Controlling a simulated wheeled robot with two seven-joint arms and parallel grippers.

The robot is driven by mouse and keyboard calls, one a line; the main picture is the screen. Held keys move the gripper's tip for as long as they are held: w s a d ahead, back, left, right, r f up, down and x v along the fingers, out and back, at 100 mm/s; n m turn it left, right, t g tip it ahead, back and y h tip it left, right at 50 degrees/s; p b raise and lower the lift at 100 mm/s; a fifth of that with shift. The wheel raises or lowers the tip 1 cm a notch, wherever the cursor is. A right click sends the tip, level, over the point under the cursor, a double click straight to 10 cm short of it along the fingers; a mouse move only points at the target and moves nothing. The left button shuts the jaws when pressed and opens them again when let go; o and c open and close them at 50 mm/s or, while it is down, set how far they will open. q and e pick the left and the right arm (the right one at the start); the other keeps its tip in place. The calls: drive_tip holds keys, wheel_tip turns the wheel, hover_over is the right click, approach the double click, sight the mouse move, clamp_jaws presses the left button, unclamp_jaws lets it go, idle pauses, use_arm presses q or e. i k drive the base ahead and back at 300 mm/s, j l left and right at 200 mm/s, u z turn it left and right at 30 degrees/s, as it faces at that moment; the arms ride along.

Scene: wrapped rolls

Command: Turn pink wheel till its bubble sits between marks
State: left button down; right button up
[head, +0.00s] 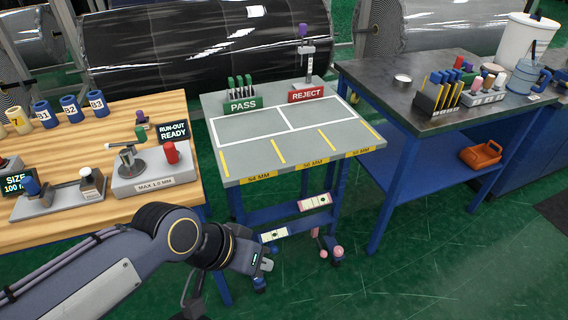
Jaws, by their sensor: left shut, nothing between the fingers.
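The pink wheel (338,252) sits low at a leg of the grey-topped table, with other pink parts just to its left. A level with pink ends (315,203) is fixed on the table's front frame; its bubble and marks are too small to read. A second, pale level (275,234) sits lower left, and a blue wheel (259,284) is below it. My left gripper (266,264) is shut and empty, just above the blue wheel and left of the pink wheel, apart from the pink one. My right gripper is not in view.
The grey table (367,143) carries PASS (242,104) and REJECT (306,95) signs. A wooden bench (120,105) with gauges stands left, a dark-topped blue bench (375,80) right. Large wrapped rolls lie behind. Green floor (430,270) is clear to the right of the pink wheel.

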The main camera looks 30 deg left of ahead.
sight(338, 251)
drive_tip(key=i+l+u, duration=0.3)
drive_tip(key=i, duration=0.2)
drive_tip(key=i+l+u, duration=0.25)
drive_tip(key=i+l, duration=0.25)
